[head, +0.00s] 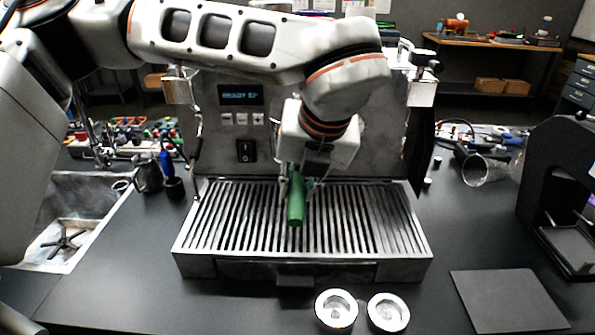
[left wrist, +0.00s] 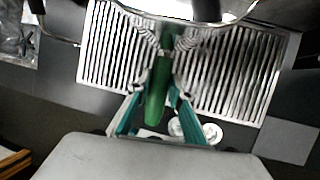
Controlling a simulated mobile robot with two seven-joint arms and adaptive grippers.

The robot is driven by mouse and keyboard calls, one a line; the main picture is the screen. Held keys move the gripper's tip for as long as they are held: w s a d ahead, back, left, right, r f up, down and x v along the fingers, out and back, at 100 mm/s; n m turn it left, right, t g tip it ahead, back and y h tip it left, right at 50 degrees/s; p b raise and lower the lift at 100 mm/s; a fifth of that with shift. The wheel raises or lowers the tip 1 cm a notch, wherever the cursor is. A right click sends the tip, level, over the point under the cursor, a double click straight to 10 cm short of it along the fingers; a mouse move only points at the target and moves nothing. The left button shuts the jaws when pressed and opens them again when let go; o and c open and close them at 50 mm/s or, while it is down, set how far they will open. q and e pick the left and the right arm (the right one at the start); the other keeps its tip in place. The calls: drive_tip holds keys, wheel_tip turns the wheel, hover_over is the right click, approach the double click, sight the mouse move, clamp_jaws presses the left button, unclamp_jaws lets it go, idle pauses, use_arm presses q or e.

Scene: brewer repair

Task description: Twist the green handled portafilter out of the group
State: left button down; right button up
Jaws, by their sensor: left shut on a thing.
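The green handle of the portafilter (head: 296,203) points toward me over the drip tray (head: 222,265) of the espresso machine (head: 200,120). My left gripper (head: 297,178) reaches down from above and is shut on the green handle. In the left wrist view the green handle (left wrist: 158,92) lies between the two fingers of my left gripper (left wrist: 160,85). The group and the portafilter's head are hidden behind my arm in the head view. My right gripper is not in view.
Two round metal baskets (head: 336,309) (head: 388,312) sit in front of the tray. A dark square mat (head: 508,300) lies at the right, near a black device (head: 560,190). A sink (head: 75,215) is at the left. A metal cup (head: 484,170) lies right of the machine.

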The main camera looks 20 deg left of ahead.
use_arm(q)
drive_tip(key=shift+s+f+b, duration=0.1)
drive_tip(key=shift+b, duration=0.25)
idle(0.7)
drive_tip(key=shift+s+a+m+b, duration=0.3)
drive_tip(key=shift+a+m, duration=0.35)
drive_tip(key=shift+m, duration=0.15)
drive_tip(key=shift+w+a+m+t+h, duration=0.15)
drive_tip(key=shift+a+m+t+h, duration=0.35)
drive_tip(key=shift+a+m, duration=0.4)
drive_tip(key=shift+b, duration=0.3)
drive_tip(key=shift+a+m+h, duration=0.4)
drive_tip(key=shift+a+m, duration=0.25)
drive_tip(key=shift+m, duration=0.25)
drive_tip(key=shift+w+a, duration=0.1)
